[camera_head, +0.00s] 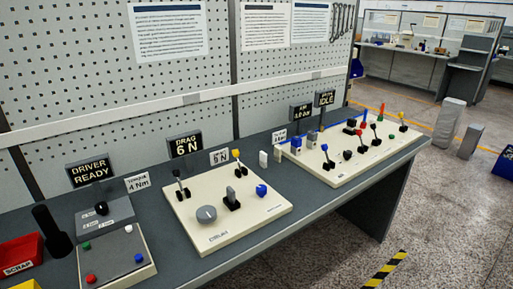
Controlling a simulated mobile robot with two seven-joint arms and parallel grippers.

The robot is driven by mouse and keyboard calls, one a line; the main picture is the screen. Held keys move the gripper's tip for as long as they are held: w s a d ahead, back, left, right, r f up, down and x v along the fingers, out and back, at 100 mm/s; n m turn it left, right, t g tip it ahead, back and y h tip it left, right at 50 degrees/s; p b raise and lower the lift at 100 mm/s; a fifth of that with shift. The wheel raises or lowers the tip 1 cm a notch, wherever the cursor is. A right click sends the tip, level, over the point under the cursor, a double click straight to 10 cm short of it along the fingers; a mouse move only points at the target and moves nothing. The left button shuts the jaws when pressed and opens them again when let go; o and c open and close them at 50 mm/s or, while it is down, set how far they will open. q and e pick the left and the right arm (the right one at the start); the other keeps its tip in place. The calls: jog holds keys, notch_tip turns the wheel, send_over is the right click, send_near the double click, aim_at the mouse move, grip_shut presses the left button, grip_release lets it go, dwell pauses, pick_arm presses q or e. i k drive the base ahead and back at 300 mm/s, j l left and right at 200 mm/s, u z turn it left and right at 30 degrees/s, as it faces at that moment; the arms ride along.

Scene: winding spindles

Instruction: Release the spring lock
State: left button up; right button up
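I cannot tell which part is the spring lock. The cream middle board (218,238) on the bench carries a grey round dial (206,214), a grey block in a black holder (231,196), a blue piece (261,190), a dark lever (179,184) and a yellow-topped lever (239,162). The cream right board (335,175) carries several levers and small pieces, among them a blue-topped lever (326,157), a red-topped lever (361,138) and a yellow piece (402,121). Neither gripper shows in the head view.
The dark bench (310,203) runs along a pegboard wall. At left stand a red SCRAP bin (20,254), a black upright tool (50,228) and a button panel (113,262). Open floor (440,205) lies right.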

aim_at(236, 152)
jog(key=i+l, duration=0.1)
jog(key=l, duration=0.3)
jog(key=i+l, duration=0.1)
jog(key=l, duration=0.35)
jog(key=i+l, duration=0.1)
jog(key=l, duration=0.3)
jog(key=i+l, duration=0.1)
jog(key=l, duration=0.3)
jog(key=i+l, duration=0.1)
jog(key=l, duration=0.35)
jog(key=u, duration=2.05)
